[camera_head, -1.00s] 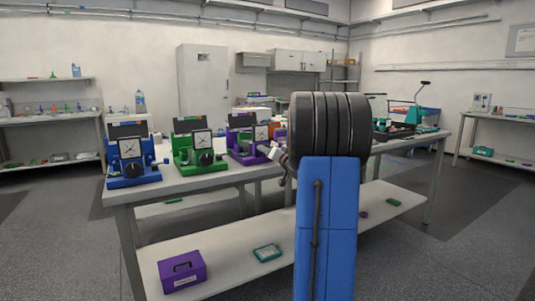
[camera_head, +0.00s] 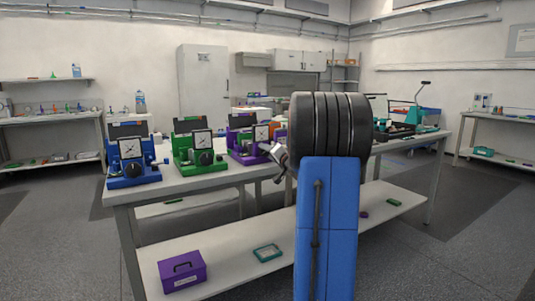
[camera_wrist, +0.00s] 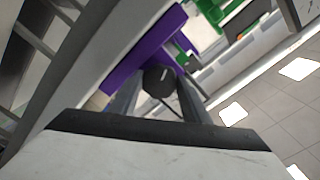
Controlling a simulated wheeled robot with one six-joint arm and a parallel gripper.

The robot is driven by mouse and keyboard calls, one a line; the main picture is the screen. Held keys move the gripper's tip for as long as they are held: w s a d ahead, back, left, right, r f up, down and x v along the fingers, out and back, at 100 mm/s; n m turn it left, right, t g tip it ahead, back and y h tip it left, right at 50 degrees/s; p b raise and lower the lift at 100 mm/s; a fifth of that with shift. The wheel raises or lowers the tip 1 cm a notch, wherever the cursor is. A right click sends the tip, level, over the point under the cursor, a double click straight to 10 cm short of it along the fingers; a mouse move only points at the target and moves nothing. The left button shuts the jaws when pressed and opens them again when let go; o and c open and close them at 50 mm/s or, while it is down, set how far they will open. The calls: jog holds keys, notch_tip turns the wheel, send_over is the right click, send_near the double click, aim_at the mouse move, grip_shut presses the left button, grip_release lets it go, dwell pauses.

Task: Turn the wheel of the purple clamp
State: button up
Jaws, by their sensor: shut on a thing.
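The purple clamp (camera_head: 240,151) stands on the bench, third in a row of similar devices, with a white dial (camera_head: 261,133) on its front. Its right side is partly hidden by my gripper (camera_head: 277,158) in the head view. In the wrist view, the purple body (camera_wrist: 150,45) runs diagonally, and its black round wheel (camera_wrist: 158,82) sits between my two fingers. My gripper (camera_wrist: 159,92) is shut on the wheel from both sides. How far the wheel is turned cannot be told.
A green device (camera_head: 198,155) and a blue device (camera_head: 133,165) stand to the left on the same bench (camera_head: 185,183). A purple box (camera_head: 182,271) and a teal tray (camera_head: 267,253) lie on the lower shelf. My arm hides part of the bench's middle.

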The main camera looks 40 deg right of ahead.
jog(key=shift+f, duration=0.2)
jog(key=o, duration=1)
jog(key=shift+r, duration=0.1)
jog(key=shift+o, duration=0.2)
jog(key=v, duration=1.7)
jog(key=shift+s, duration=0.25)
jog(key=shift+d, duration=0.1)
